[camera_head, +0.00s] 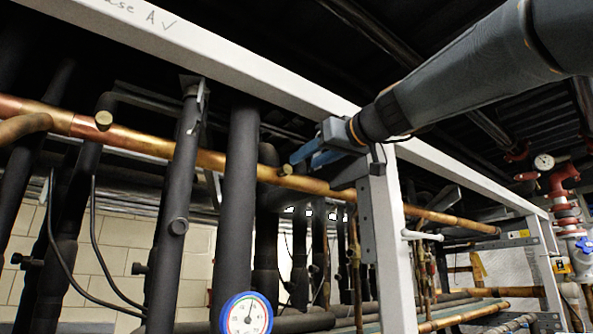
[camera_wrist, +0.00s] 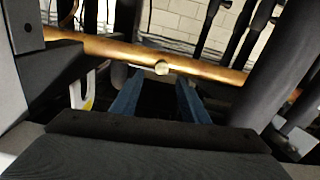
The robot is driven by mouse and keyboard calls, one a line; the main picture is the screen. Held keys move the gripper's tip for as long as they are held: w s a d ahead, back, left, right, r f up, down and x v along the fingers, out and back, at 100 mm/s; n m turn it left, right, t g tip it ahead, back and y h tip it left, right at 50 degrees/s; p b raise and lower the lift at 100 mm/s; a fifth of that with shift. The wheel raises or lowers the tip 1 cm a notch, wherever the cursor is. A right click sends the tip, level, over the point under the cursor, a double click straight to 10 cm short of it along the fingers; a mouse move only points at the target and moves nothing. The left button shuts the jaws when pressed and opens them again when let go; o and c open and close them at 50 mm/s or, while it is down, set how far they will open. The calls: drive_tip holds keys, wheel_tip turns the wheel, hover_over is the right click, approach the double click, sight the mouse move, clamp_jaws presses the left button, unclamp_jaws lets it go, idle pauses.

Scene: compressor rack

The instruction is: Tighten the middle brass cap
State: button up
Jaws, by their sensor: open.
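A small round brass cap (camera_head: 286,169) sits on the copper pipe (camera_head: 235,165) just left of my gripper in the head view. In the wrist view the cap (camera_wrist: 162,68) is on the pipe (camera_wrist: 205,70), a little above and between the lines of my fingers. My gripper (camera_head: 303,157) has blue fingers pointing at the cap. In the wrist view my gripper (camera_wrist: 158,80) is open, with nothing between its fingers. The cap appears just past the fingertips; I cannot tell the exact gap. Another brass cap (camera_head: 103,120) is farther left on the pipe.
A white beam (camera_head: 230,70) runs above the pipe, and a white post (camera_head: 392,240) stands right of my gripper. Dark insulated pipes (camera_head: 236,200) stand close by on the left. A blue-rimmed gauge (camera_head: 245,316) is below. Red valve fittings (camera_head: 562,185) are far right.

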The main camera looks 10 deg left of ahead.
sight(288, 169)
drive_tip(key=p+x, duration=0.3)
drive_tip(key=x, duration=0.2)
drive_tip(key=shift+a+r, duration=0.15)
drive_tip(key=shift+a, duration=0.3)
drive_tip(key=shift+w+a+p, duration=0.35)
drive_tip(key=shift+w+a, duration=0.05)
clamp_jaws()
